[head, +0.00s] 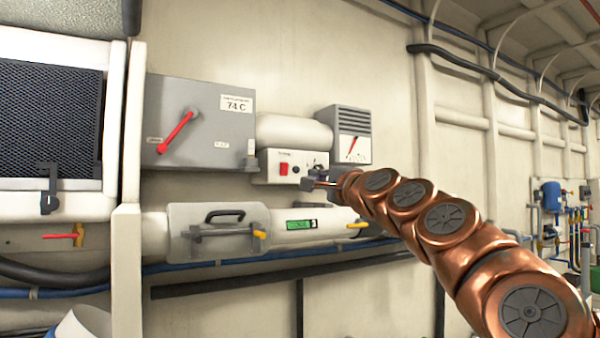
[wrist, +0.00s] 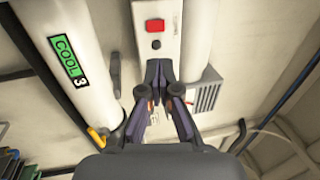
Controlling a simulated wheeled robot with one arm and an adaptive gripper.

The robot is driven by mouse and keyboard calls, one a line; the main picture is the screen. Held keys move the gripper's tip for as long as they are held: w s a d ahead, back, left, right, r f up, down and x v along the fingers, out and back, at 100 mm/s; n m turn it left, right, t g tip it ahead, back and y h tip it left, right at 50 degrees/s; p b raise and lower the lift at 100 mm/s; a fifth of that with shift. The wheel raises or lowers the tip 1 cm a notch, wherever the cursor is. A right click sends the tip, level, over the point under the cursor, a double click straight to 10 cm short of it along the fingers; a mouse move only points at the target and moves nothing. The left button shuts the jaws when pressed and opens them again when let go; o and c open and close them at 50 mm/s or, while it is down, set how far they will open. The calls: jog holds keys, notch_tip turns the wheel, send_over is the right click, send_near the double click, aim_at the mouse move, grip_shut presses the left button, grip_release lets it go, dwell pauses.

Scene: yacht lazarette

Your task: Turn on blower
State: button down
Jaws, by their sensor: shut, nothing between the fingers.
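A white control box (head: 262,170) is on the wall, with a red switch (head: 284,168) and a small dark round button beside it. I cannot read its label, so I cannot tell for sure that it is the blower's. A white cylinder (head: 295,132) sits just above it. In the wrist view the box (wrist: 172,14) shows its red switch (wrist: 155,26) and dark button (wrist: 157,44) beyond my fingertips. My gripper (head: 312,182) is shut and empty, in front of the box's right end; it also shows in the wrist view (wrist: 160,66). My gripper hides part of the box.
A grey box (head: 240,125) with a red lever (head: 176,132) and "74 C" label is at left. A grey vent gauge (head: 353,122) is at right. Below runs a white pipe with a green "COOL 3" display (wrist: 66,60) and yellow-tipped handle (head: 357,225).

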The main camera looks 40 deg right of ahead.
aim_at(284, 166)
jog(key=shift+p+x, duration=1.75)
jog(key=shift+x, duration=5.05)
